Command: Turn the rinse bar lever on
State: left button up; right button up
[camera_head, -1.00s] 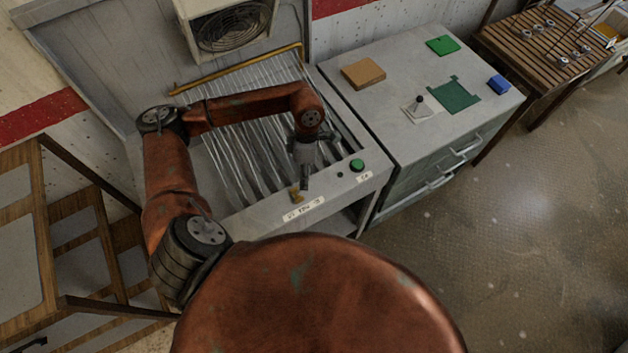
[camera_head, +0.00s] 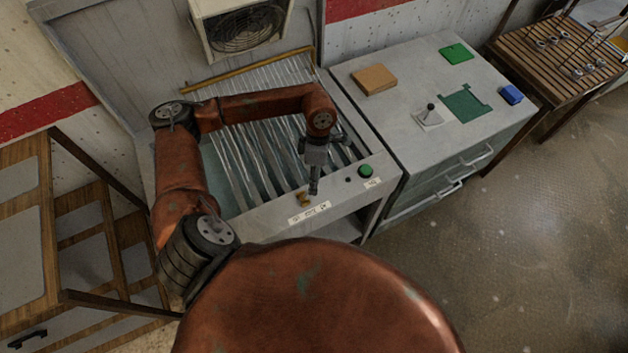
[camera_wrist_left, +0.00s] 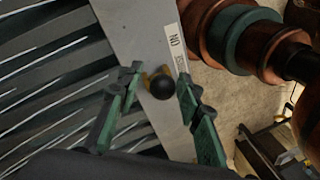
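The rinse bar lever is a small brass lever (camera_head: 303,199) on the front rail of the grey rack unit, just behind a white label strip (camera_head: 310,213). In the left wrist view it shows as a round black knob (camera_wrist_left: 161,88) on a brass part, with "ON" readable on the label (camera_wrist_left: 174,42). My left gripper (camera_head: 314,192) points down beside the lever in the head view. In the wrist view its green-padded fingers (camera_wrist_left: 160,76) are apart, one on each side of the knob, with visible gaps. My right gripper is out of view.
A green button (camera_head: 365,171) and a small dark knob sit right of the lever on the same rail. Slanted metal bars (camera_head: 245,165) fill the rack behind. A grey cabinet (camera_head: 400,110) with small blocks stands to the right. Open floor lies at the right.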

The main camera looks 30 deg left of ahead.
pick_arm(q)
jog(key=shift+o, duration=0.2)
jog(key=shift+s, duration=0.1)
jog(key=shift+r, duration=0.1)
jog(key=v, duration=1.1)
jog(key=shift+r, duration=0.4)
